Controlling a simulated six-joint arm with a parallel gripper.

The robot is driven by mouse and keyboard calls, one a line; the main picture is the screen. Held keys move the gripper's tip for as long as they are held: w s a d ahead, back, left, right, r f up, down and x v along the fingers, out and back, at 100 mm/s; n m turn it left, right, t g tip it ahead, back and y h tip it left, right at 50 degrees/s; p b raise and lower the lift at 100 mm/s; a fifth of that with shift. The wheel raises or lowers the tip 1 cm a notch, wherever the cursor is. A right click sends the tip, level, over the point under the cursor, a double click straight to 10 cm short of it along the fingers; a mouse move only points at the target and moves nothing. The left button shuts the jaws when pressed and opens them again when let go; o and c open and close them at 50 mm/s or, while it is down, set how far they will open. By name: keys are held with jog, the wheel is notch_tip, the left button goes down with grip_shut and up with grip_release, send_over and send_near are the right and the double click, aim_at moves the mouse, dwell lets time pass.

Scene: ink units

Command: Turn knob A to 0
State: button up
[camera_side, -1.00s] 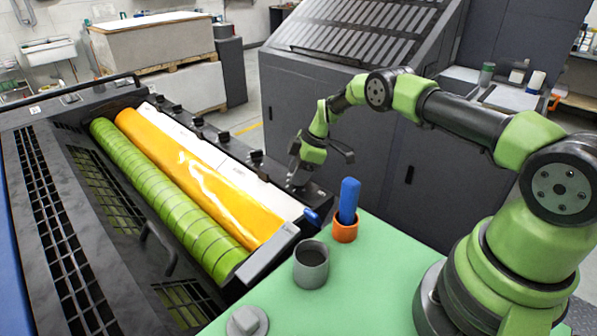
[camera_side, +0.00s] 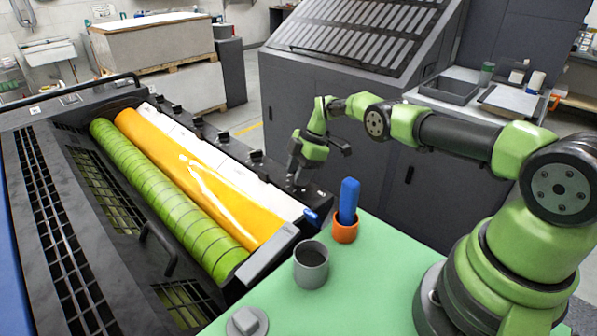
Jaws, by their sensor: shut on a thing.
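A row of small black knobs (camera_side: 224,136) runs along the right edge of the ink unit (camera_side: 318,198), beside the white strip. My gripper (camera_side: 296,180) points down at the near end of this row. It is shut on the nearest knob, which the fingers mostly hide. I cannot read any letter or scale, so I cannot tell which knob is A or what angle the held one has.
A yellow ink-covered roller (camera_side: 190,175) and a green roller (camera_side: 165,195) lie left of the knobs. A green table (camera_side: 375,270) in front carries a grey cup (camera_side: 311,270), an orange cup (camera_side: 345,231) holding a blue-handled tool (camera_side: 349,200), and a grey knob-like block (camera_side: 246,322).

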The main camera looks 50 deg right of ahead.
jog(key=shift+s+f, duration=0.15)
jog(key=shift+s, duration=0.05)
jog(key=o, duration=0.9)
jog(key=shift+w+r, duration=0.1)
jog(key=shift+r, duration=0.1)
jog(key=shift+d+r, duration=0.2)
jog(key=shift+r, duration=0.35)
jog(key=v, duration=0.8)
jog(key=shift+d+r, duration=0.2)
